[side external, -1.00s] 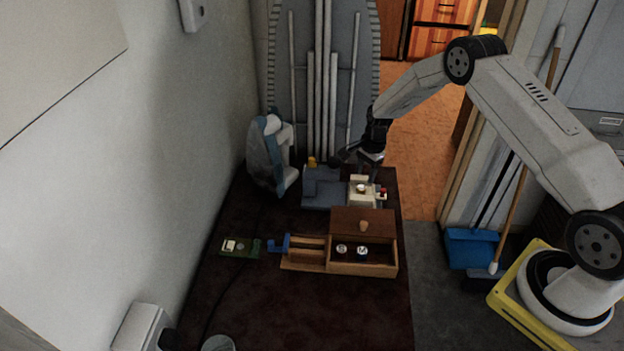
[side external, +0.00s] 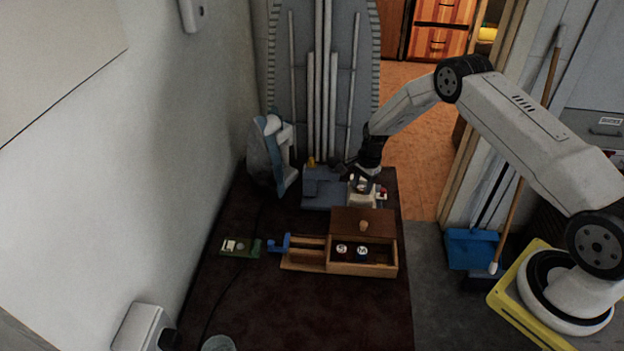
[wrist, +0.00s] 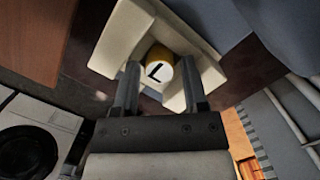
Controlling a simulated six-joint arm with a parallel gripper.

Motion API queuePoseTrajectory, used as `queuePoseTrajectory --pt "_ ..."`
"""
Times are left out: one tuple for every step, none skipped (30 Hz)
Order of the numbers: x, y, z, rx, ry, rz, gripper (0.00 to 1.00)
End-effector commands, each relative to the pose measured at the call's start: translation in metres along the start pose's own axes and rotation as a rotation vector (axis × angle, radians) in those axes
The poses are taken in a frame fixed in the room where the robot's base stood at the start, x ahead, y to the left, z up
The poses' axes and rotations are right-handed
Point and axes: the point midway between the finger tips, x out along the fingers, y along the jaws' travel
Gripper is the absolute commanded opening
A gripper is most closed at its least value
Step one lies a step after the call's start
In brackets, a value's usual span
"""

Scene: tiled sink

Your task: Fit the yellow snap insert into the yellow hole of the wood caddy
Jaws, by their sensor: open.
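The yellow snap insert (wrist: 159,68) is a short cylinder with an L on its pale top. It sits in a cream holder (wrist: 120,35), which also shows in the side view (side external: 358,201). My gripper (wrist: 160,70) is open, with one finger on each side of the insert; I cannot tell if they touch it. In the side view my gripper (side external: 362,182) is low over the holder.
A wooden lid with a knob (side external: 349,216) lies at the caddy's back. A blue-handled wooden slide (side external: 305,256) extends left of it, beside a green board (side external: 237,247). A grey-blue fixture (side external: 318,190) stands left of the holder. The dark tabletop in front is mostly clear.

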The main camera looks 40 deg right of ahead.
Motion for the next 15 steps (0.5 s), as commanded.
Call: queuePoseTrajectory --pt "-0.0001 0.0000 0.0000 0.000 0.000 0.000 0.56" --pt "-0.0001 0.0000 0.0000 0.000 0.000 0.000 0.56" --pt "-0.0002 0.0000 0.0000 0.000 0.000 0.000 0.43" --pt "-0.0001 0.0000 0.0000 0.000 0.000 0.000 0.34" --pt "-0.0001 0.0000 0.0000 0.000 0.000 0.000 0.24" --pt "-0.0002 0.0000 0.0000 0.000 0.000 0.000 0.11" --pt "-0.0002 0.0000 0.0000 0.000 0.000 0.000 0.02" --pt "-0.0002 0.0000 0.0000 0.000 0.000 0.000 0.00" --pt "-0.0002 0.0000 0.0000 0.000 0.000 0.000 0.00" --pt "-0.0003 -0.0001 0.0000 0.000 0.000 0.000 0.00" --pt "-0.0003 -0.0001 0.0000 0.000 0.000 0.000 0.00" --pt "-0.0003 -0.0001 0.0000 0.000 0.000 0.000 0.00" --pt "-0.0003 -0.0001 0.0000 0.000 0.000 0.000 0.00" --pt "-0.0003 -0.0001 0.0000 0.000 0.000 0.000 0.00" --pt "-0.0004 -0.0001 0.0000 0.000 0.000 0.000 0.00"
